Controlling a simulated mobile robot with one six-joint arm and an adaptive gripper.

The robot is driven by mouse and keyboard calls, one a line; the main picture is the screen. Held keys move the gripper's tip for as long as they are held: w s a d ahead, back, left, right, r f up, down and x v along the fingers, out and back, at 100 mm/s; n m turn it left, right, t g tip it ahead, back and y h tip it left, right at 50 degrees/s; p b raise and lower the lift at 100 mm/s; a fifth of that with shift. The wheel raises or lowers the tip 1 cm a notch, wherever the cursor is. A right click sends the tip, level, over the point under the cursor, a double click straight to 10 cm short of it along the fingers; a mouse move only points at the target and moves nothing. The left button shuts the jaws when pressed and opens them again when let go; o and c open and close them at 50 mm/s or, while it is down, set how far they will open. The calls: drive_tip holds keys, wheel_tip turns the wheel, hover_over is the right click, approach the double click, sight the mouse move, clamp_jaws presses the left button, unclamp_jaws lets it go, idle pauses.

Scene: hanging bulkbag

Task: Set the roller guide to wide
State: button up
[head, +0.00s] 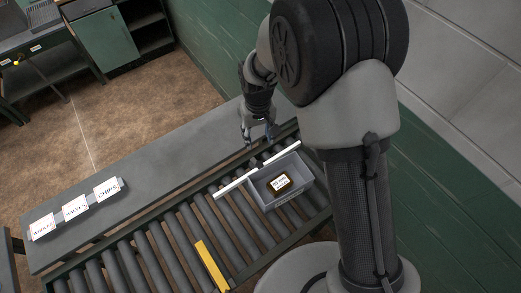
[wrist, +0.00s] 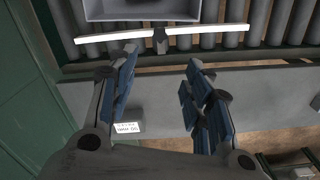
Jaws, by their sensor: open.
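My gripper (head: 258,134) is over the conveyor's back edge, beside the bar. In the wrist view my gripper (wrist: 161,62) is open and empty, its blue-padded fingers on either side of the bracket's line. I cannot tell how far above the bracket the fingertips are. A small white label (wrist: 127,127) shows below-left; its text is too small to read surely.
A yellow bar (head: 211,266) lies across the rollers. White signs, one reading CHIPS (head: 107,188), stand on the grey ledge (head: 175,163). A green wall is close behind.

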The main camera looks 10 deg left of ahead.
sight(259, 162)
wheel_tip(259, 162, down, 17)
drive_tip(key=shift+r+b, duration=0.15)
drive_tip(key=shift+b, duration=0.95)
clamp_jaws()
drive_tip(key=shift+w, duration=0.1)
